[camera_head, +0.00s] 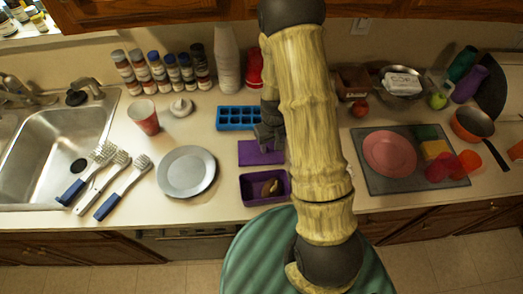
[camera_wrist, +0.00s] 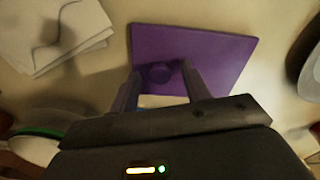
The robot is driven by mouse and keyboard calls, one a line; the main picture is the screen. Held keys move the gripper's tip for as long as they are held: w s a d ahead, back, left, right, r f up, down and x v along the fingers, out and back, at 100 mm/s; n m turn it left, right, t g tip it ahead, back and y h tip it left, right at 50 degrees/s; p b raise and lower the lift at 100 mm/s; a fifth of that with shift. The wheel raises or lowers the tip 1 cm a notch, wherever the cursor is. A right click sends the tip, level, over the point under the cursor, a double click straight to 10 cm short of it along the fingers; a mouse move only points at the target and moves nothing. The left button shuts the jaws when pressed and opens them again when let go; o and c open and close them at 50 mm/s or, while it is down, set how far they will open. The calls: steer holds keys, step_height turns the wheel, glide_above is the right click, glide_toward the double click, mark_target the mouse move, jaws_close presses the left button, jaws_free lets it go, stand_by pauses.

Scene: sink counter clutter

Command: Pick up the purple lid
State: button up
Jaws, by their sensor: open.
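The purple lid (camera_head: 258,153) is a flat rectangle lying on the counter, between a blue ice tray and a purple container. In the wrist view the lid (camera_wrist: 200,50) fills the upper middle, with a round knob on it. My gripper (camera_head: 268,142) is over the lid's right part in the head view, and my arm hides some of that area. In the wrist view my open gripper (camera_wrist: 161,82) has one finger on each side of the knob, with nothing held. I cannot tell whether the fingers touch the lid.
The purple container (camera_head: 262,200) with something brown inside stands just in front of the lid. The blue ice tray (camera_head: 240,118) is right behind it. A grey plate (camera_head: 187,172) is to the left. A dark mat (camera_head: 375,180) with a pink plate lies right of my arm.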

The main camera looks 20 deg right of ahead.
jaws_close()
steer(key=shift+r, duration=0.15)
step_height(320, 180, up, 10)
steer(key=b, duration=0.2)
stand_by(0.5)
steer(key=shift+w, duration=0.1)
stand_by(0.4)
